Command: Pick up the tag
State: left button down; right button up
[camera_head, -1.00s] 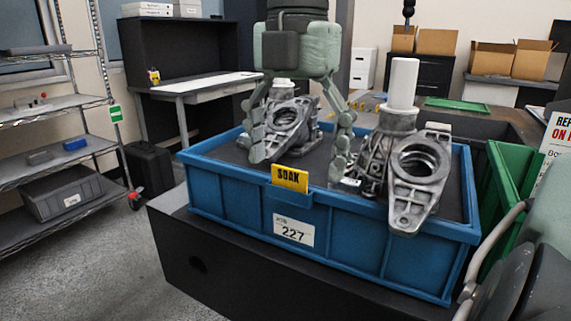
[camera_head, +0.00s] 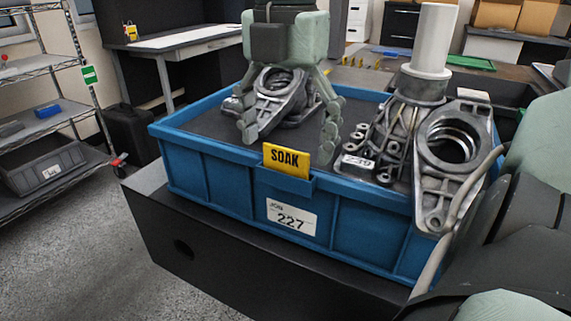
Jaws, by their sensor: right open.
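A yellow tag (camera_head: 286,161) marked SOAK stands upright in a holder on the front wall of the blue bin (camera_head: 200,172). My right gripper (camera_head: 287,145) hangs pointing down over the bin, open and empty. In the picture its two fingers lie left and right of the tag, with the tips near the height of its upper part. The fingers look apart from the tag; their exact depth relative to it is hard to judge. My left gripper is not in view.
A metal casting (camera_head: 275,98) lies in the bin behind the fingers. A larger casting (camera_head: 442,160) with a white cylinder (camera_head: 433,40) stands at the right and reaches over the front rim. The bin rests on a dark stand (camera_head: 230,268). Wire shelves (camera_head: 45,63) stand left.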

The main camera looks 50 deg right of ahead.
notch_tip(320, 180, down, 2)
jog(key=shift+f, duration=0.2)
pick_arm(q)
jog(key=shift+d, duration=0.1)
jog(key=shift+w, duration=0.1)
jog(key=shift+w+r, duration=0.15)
pick_arm(e)
jog(key=c, duration=0.9)
jog(key=shift+r, duration=0.15)
notch_tip(320, 180, up, 4)
pick_arm(q)
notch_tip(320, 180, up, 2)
jog(key=p, duration=0.4)
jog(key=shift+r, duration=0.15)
pick_arm(e)
jog(key=w+d+r, duration=0.2)
jog(key=d+r, duration=0.1)
jog(key=w+d+r, duration=0.2)
jog(key=d+r, duration=0.1)
jog(key=r, duration=0.1)
jog(key=w+d+r, duration=0.2)
jog(key=d+r, duration=0.2)
jog(key=shift+w+r, duration=0.1)
jog(key=shift+r, duration=0.05)
